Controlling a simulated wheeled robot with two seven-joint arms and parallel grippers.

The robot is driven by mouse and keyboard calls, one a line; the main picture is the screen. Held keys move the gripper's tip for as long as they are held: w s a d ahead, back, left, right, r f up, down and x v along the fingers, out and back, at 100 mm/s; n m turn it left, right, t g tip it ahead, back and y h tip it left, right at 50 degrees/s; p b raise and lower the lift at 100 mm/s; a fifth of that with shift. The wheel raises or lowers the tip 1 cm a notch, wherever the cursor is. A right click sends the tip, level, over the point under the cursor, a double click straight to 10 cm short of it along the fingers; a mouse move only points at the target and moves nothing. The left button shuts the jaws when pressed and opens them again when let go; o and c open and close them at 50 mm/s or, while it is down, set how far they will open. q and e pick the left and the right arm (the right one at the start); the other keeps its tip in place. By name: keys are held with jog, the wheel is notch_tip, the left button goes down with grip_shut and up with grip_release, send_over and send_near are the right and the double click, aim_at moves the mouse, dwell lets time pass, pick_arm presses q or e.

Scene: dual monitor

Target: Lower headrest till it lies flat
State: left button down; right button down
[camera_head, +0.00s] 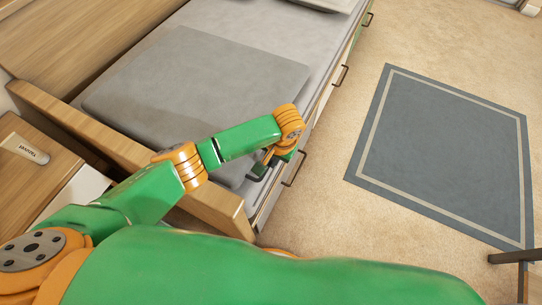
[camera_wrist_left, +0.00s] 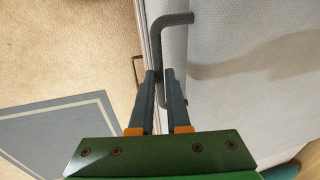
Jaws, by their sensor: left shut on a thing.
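The headrest (camera_head: 195,85) is a wide grey padded section at the near end of the bed. Its tilt is hard to judge from above. My left gripper (camera_head: 262,166) is at the bed's right side edge, low beside the headrest. In the left wrist view, my left gripper (camera_wrist_left: 161,76) is shut on a dark grey U-shaped handle (camera_wrist_left: 174,19) on the side of the pale padded surface. The handle's middle lies between the fingertips. In the head view the handle is mostly hidden by the gripper and wrist. My right gripper is not in view.
A wooden end board (camera_head: 110,135) crosses the near end of the bed. Drawers with dark pulls (camera_head: 340,75) line the bed's right side. A blue-grey rug (camera_head: 445,150) lies on the open floor at the right. A wooden cabinet (camera_head: 30,185) stands at the left.

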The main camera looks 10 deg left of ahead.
pick_arm(q)
jog(key=f, duration=0.2)
jog(key=shift+s+a+f+t, duration=0.1)
jog(key=shift+s+f+t, duration=0.1)
jog(key=shift+f+t, duration=0.15)
jog(key=shift+s+f, duration=0.15)
jog(key=shift+f, duration=0.1)
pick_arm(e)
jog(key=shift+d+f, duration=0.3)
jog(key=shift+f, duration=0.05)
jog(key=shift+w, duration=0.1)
pick_arm(q)
jog(key=c, duration=1.1)
grip_release()
jog(key=shift+f, duration=0.1)
jog(key=shift+o, duration=1.1)
jog(key=shift+f, duration=0.1)
jog(key=w+p+v, duration=0.1)
jog(key=p+v, duration=0.1)
jog(key=v, duration=0.5)
jog(key=shift+s+p, duration=0.4)
jog(key=shift+s, duration=0.05)
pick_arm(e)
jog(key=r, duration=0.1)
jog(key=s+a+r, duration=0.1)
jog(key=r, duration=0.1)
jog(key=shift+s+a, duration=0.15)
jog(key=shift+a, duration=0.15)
